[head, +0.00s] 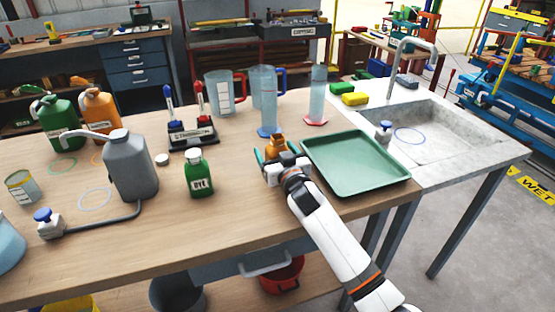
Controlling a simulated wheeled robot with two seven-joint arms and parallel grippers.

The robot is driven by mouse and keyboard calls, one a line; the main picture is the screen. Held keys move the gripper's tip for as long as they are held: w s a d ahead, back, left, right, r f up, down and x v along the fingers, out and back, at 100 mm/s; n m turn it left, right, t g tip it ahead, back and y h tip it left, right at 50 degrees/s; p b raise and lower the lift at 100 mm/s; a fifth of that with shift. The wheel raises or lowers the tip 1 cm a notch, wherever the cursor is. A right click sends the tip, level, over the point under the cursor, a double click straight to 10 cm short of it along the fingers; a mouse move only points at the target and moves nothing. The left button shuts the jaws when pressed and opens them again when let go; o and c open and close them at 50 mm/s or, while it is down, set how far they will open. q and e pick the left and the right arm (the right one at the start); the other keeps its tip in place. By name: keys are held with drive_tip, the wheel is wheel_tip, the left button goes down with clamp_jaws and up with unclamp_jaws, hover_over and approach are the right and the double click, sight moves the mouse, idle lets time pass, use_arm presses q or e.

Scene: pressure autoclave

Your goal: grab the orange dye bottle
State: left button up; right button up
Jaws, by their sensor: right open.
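The orange dye bottle (276,144) stands on the wooden bench, left of the green tray; its lower part is hidden behind my right gripper. My right gripper (279,154) is open, with its teal-tipped fingers on either side of the orange bottle. I cannot tell whether the fingers touch it. A green dye bottle (199,177) labelled DYE stands to the left, apart from the gripper. My left gripper is not in view.
The green tray (355,164) lies close right of the gripper. Behind the bottle stand a blue-based cylinder (267,105) and measuring jugs (222,95). A grey canister (130,165) stands left, and a sink (430,130) is at the right.

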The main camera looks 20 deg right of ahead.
drive_tip(key=shift+w, duration=0.25)
drive_tip(key=shift+r, duration=0.1)
drive_tip(key=c, duration=1.3)
